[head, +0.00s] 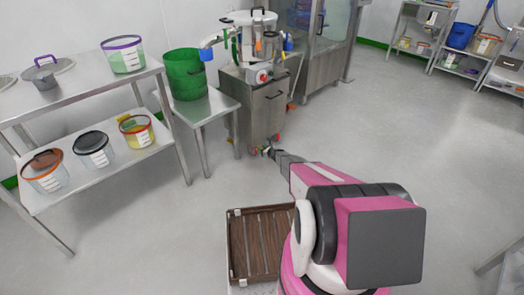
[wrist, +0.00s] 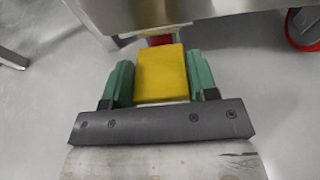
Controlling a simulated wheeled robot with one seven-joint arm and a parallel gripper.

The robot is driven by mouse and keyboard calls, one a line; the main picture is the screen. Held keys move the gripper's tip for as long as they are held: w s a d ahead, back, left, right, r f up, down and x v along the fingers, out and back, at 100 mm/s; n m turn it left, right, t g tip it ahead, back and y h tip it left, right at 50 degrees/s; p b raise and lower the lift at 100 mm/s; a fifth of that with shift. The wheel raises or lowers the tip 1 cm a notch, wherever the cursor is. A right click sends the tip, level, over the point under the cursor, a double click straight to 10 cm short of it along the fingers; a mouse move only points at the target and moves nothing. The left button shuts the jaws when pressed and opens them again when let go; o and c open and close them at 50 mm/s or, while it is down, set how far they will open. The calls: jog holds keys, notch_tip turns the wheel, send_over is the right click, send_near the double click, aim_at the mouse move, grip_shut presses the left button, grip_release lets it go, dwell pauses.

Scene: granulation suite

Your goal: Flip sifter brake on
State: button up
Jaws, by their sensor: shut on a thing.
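The sifter (head: 268,108) is a steel cabinet on casters, with a round vessel on top, at the back centre of the head view. My gripper (head: 267,151) is low at the foot of its front side. In the wrist view my gripper (wrist: 160,82) has its green fingers on both sides of a yellow brake pedal (wrist: 162,73) and is shut on it. A red part (wrist: 160,40) shows just behind the pedal, under the steel edge of the sifter (wrist: 180,14). The pedal's far end and its mounting are hidden.
A red caster wheel (wrist: 304,28) shows at right in the wrist view. A small steel table (head: 208,108) with a green bin (head: 186,75) stands left of the sifter. A brown slatted tray (head: 235,250) is near my base. The floor at right is clear.

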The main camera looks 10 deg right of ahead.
jog(key=shift+d+f+t+y, duration=0.1)
jog(key=shift+f+t+y, duration=0.5)
jog(key=shift+t, duration=0.3)
jog(key=shift+f+t+y, duration=0.35)
jog(key=shift+t+y, duration=0.35)
jog(key=shift+t, duration=0.2)
jog(key=shift+s, duration=0.1)
jog(key=o, duration=0.9)
